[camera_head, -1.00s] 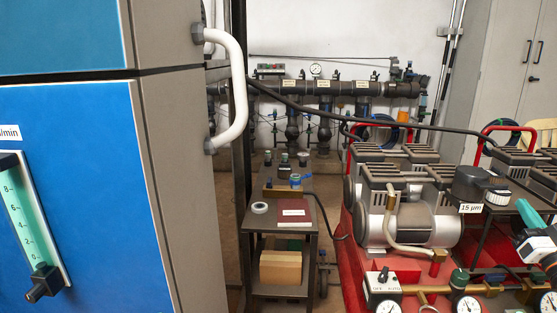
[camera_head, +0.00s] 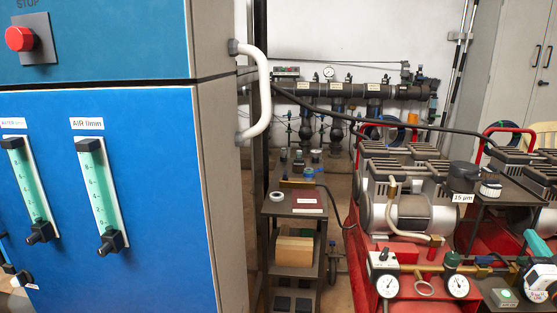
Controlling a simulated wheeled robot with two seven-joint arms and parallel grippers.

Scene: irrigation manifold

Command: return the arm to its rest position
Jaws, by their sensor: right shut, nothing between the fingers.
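My left gripper is not in view.
A blue cabinet (camera_head: 150,210) with a white handle (camera_head: 266,95) fills the left side. A small dark trolley (camera_head: 290,210) stands in the middle. Compressors (camera_head: 405,205) and gauges (camera_head: 458,286) crowd the right. A pipe manifold (camera_head: 310,91) runs along the back wall.

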